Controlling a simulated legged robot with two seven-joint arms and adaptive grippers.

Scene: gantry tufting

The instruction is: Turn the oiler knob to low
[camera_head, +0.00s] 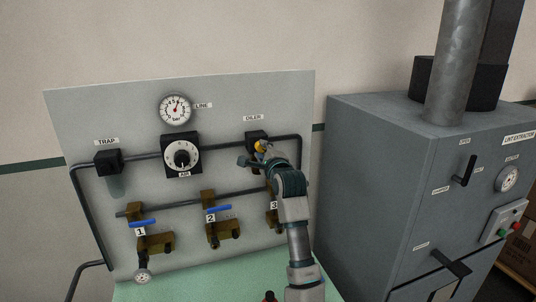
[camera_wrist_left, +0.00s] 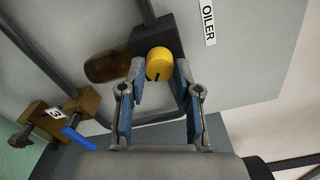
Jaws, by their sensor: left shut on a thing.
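The yellow oiler knob (camera_head: 261,146) sits on the front of the black oiler block (camera_head: 253,137), under the OILER label (camera_head: 253,118) on the grey panel. In the left wrist view the knob (camera_wrist_left: 160,64) shows a short black mark near its lower edge. My left gripper (camera_head: 258,155) is at the knob. In the left wrist view its fingers (camera_wrist_left: 160,76) stand on either side of the knob and are shut on it. An amber bowl (camera_wrist_left: 107,67) hangs from the block. No low marking is readable. My right gripper is not in view.
Left of the oiler are the AIR dial (camera_head: 182,157), a pressure gauge (camera_head: 175,109) and the trap (camera_head: 108,162). Below are brass valves with blue handles, numbered 1 (camera_head: 142,222), 2 (camera_head: 218,209) and 3. A grey lint extractor cabinet (camera_head: 385,160) stands close on the right.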

